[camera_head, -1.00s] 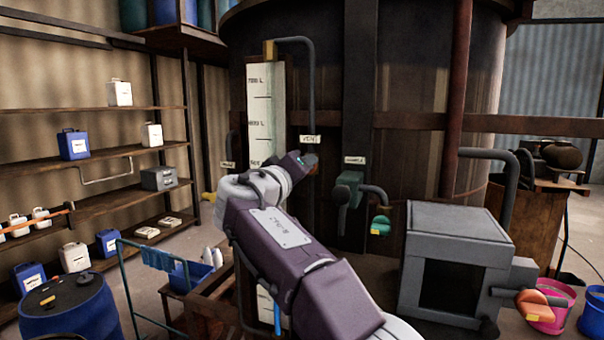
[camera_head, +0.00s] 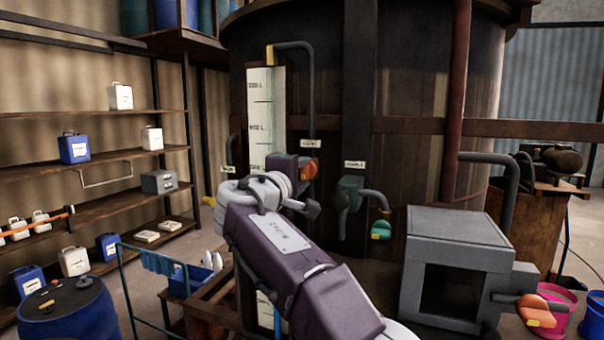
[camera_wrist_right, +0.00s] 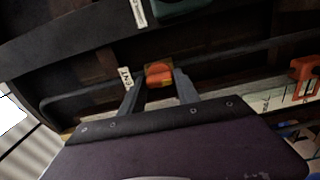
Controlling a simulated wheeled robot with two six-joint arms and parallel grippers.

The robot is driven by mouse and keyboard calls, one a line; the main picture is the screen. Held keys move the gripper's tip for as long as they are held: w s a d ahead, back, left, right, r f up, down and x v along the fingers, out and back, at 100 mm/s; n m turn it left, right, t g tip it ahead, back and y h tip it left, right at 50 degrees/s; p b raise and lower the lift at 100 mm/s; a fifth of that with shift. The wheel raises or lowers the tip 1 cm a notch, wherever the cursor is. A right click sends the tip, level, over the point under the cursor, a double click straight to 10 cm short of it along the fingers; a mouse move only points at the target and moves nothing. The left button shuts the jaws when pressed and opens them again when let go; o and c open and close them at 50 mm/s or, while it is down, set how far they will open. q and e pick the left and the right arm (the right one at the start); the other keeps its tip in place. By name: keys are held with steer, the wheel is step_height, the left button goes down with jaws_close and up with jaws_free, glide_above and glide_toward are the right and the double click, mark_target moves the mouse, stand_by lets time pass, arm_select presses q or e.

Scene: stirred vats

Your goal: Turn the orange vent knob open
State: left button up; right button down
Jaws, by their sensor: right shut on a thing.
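The orange vent knob (camera_head: 309,170) is on the vat's front, below the white vent label (camera_head: 310,143). My right gripper (camera_head: 301,168) reaches it from the left, its purple palm beside the knob. In the right wrist view the knob (camera_wrist_right: 159,74) sits between the two grey fingers of the right gripper (camera_wrist_right: 158,88), and the gripper is shut on it. The vent label (camera_wrist_right: 126,77) is just left of it there. The fingers partly hide the knob's sides. My left gripper is not in view.
A green-handled valve (camera_head: 381,230) hangs on the vat to the right. A blue drum (camera_head: 70,308) and a blue rail cart (camera_head: 150,258) are at the left.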

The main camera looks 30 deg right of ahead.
stand_by(0.7)
steer(key=c, duration=0.9)
jaws_free()
steer(key=shift+a+f, duration=0.1)
steer(key=shift+a, duration=0.1)
steer(key=b+v, duration=0.4)
steer(key=v, duration=0.5)
steer(key=shift+d, duration=0.1)
steer(key=shift+d, duration=0.1)
